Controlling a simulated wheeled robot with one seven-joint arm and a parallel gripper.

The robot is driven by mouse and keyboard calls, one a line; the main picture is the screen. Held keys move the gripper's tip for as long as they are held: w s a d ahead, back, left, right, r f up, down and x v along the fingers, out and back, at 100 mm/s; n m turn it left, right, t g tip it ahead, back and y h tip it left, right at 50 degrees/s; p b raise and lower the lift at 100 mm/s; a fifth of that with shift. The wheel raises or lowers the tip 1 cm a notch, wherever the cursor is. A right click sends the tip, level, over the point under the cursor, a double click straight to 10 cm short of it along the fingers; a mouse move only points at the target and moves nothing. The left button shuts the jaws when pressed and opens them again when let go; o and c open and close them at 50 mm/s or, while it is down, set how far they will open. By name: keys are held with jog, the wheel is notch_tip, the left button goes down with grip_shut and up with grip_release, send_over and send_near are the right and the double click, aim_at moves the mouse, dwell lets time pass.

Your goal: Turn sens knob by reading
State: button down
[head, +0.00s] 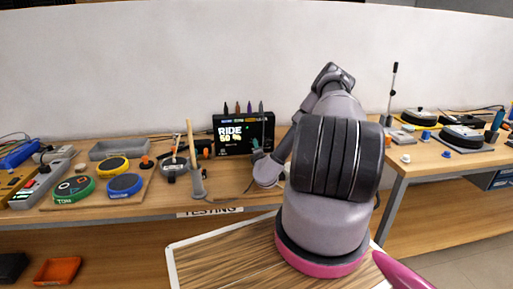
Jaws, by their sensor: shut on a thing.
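A black display (243,134) stands at the back of the bench and reads "RIDE" with "50 %" below it in yellow. My gripper (257,151) is small in the view, at the lower right front of the display, partly covered by my own arm. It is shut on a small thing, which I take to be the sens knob. The knob itself is hidden, so its pointer and angle cannot be seen.
Yellow (112,166), green (74,189) and blue (124,185) round pads lie on the left of the bench. A grey tray (119,149) lies behind them. A wooden-handled tool (191,150) stands left of the display. A second bench (440,160) holds more round pads at right.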

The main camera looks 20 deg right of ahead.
jog(key=shift+f+m, duration=0.1)
jog(key=shift+m, duration=0.2)
jog(key=c, duration=0.6)
grip_release()
jog(key=shift+s, duration=0.1)
jog(key=v, duration=1)
jog(key=shift+s+a, duration=0.1)
jog(key=shift+s, duration=0.2)
